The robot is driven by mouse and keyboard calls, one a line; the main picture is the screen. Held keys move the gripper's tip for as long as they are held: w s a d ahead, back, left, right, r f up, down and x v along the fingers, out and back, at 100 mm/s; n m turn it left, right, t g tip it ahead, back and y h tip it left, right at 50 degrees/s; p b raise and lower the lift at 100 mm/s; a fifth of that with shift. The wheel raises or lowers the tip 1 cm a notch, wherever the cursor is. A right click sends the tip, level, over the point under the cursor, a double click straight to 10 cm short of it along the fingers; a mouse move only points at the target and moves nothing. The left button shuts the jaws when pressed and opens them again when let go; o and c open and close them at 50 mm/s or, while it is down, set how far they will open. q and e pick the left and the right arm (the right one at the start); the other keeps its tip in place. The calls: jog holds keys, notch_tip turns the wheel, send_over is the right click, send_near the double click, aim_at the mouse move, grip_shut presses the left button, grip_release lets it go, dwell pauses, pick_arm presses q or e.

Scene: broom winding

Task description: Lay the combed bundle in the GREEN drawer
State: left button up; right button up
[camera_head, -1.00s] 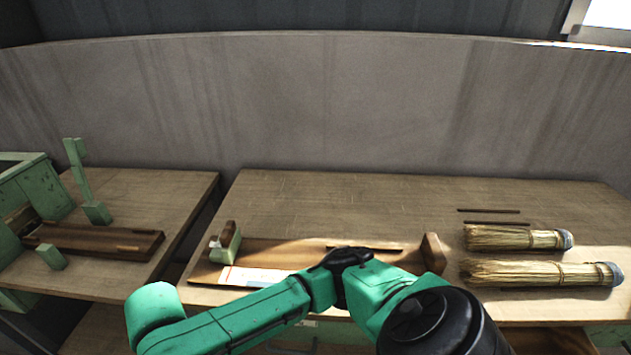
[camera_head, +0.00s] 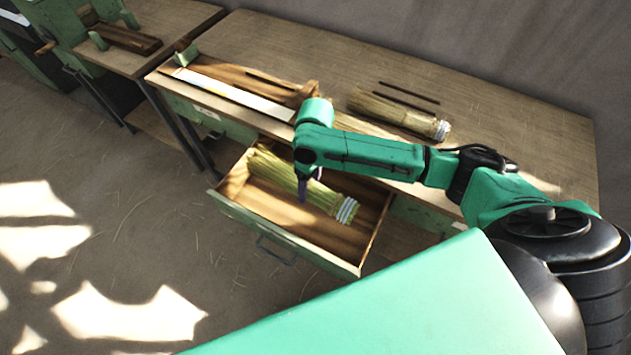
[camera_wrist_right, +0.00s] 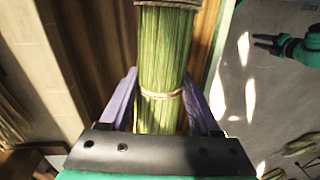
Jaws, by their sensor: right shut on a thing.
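The combed bundle (camera_head: 328,197) is yellow-green straw with a pale banded end. It lies over the inside of the pulled-out green drawer (camera_head: 290,245), within its walls in the head view; I cannot tell whether it rests on the wooden floor. My right gripper (camera_head: 303,188) reaches down onto the bundle's middle. In the right wrist view my right gripper's purple fingers (camera_wrist_right: 163,98) are shut on either side of the bundle (camera_wrist_right: 165,60), near a tie cord. My left gripper (camera_wrist_right: 266,43) shows small at the right wrist view's edge, its prongs apart and empty.
The workbench (camera_head: 480,110) stands above the drawer. Another straw bundle (camera_head: 395,112) and dark sticks (camera_head: 410,92) lie on it, beside a wooden board (camera_head: 215,75) with a pale strip. A second table (camera_head: 120,60) stands at left. The floor before the drawer is clear.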

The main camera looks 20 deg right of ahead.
jog(key=shift+n+g, duration=0.3)
jog(key=shift+n, duration=0.1)
jog(key=f+b, duration=0.4)
jog(key=b, duration=0.1)
jog(key=f+b, duration=0.5)
jog(key=w+f+b, duration=0.1)
jog(key=f+b, duration=0.4)
jog(key=shift+d+f, duration=0.1)
jog(key=shift+f, duration=0.05)
jog(key=shift+f+b, duration=0.3)
jog(key=shift+f, duration=0.8)
jog(key=o, duration=1.5)
jog(key=shift+c, duration=0.2)
